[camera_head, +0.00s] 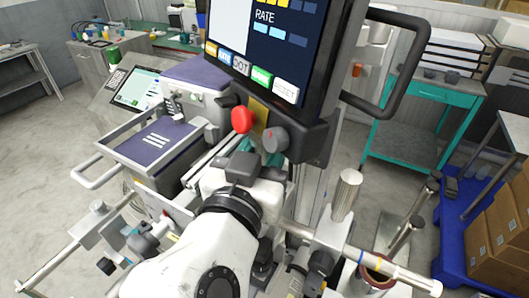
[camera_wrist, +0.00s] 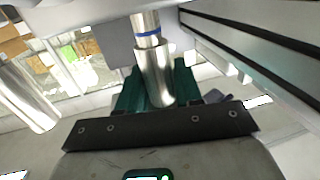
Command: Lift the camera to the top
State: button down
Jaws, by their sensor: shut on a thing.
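My gripper (camera_wrist: 158,92) has teal fingers, closed around a steel cylindrical handle (camera_wrist: 155,72) with a blue band in the wrist view. The handle runs up toward a grey block (camera_wrist: 125,42) behind it. In the head view my gripper (camera_head: 268,152) reaches in below the large screen, and its fingertips and the handle are mostly hidden by my wrist. I cannot tell which part of the machine is the camera.
The screen (camera_head: 275,35) with a red button (camera_head: 242,119) and grey knob (camera_head: 275,139) hangs close above my wrist. A purple-topped unit (camera_head: 155,147) stands left. A steel bar with an upright post (camera_head: 345,195) is at right. A teal cart (camera_head: 420,120) stands behind.

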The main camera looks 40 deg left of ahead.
jog(key=shift+s+r, duration=0.1)
jog(key=shift+r, duration=0.55)
jog(key=c, duration=0.9)
grip_release()
jog(key=b+v, duration=0.2)
jog(key=v, duration=0.8)
jog(key=shift+s+f, duration=0.35)
jog(key=shift+f, duration=0.1)
